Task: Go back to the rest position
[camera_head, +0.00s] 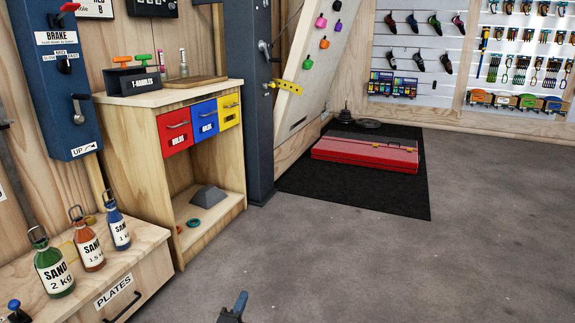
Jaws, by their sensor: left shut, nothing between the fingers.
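My left gripper (235,306) shows at the bottom edge, left of the middle, over the bare floor. Only its dark body top and blue tip are in the picture; the rest is cut off. It is shut and holds nothing. It is apart from the bench and the cabinet. My right gripper is not in view.
A wooden bench (148,240) at lower left carries several sand bottles (88,246). Behind it stands a cabinet (141,150) with red, blue and yellow drawers. A red case (365,152) lies on a black mat (400,195). The grey floor (400,265) in front is clear.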

